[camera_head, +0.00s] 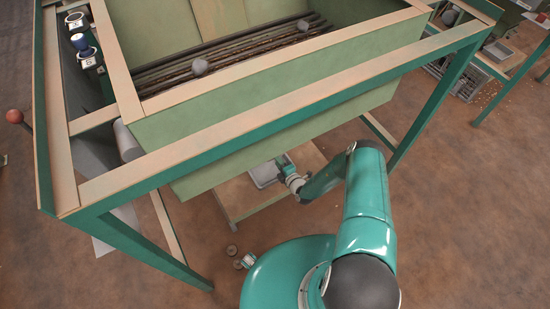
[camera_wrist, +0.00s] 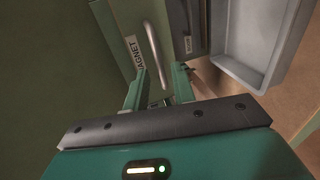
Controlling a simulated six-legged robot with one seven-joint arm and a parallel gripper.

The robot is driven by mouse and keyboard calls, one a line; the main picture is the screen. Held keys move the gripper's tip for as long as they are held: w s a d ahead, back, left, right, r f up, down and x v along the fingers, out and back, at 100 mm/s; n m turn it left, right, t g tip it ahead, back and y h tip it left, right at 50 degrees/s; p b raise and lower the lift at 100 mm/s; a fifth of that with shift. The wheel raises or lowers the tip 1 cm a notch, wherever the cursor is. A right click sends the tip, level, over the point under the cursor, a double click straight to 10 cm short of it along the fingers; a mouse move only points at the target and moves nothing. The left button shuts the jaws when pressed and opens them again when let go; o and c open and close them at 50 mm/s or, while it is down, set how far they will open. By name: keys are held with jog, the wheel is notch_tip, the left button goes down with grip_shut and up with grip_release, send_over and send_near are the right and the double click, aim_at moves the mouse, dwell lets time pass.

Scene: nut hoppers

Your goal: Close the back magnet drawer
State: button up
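In the wrist view, a green drawer front carries a white label reading MAGNET (camera_wrist: 135,53) and a pale upright bar handle (camera_wrist: 153,48). My gripper (camera_wrist: 160,88) is open, one finger on each side of the handle's lower end. I cannot tell whether a finger touches the handle. In the head view my gripper (camera_head: 283,163) is under the green hopper's (camera_head: 265,132) lower edge, small and partly hidden. The magnet drawer cannot be made out there.
A grey tray (camera_wrist: 228,66) is right of the drawer fronts; a grey tray (camera_head: 257,183) also shows below the hopper in the head view. Green table legs (camera_head: 432,108) stand around my arm.

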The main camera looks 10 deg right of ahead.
jog(key=shift+x, duration=2.1)
grip_shut()
jog(key=shift+w, duration=0.1)
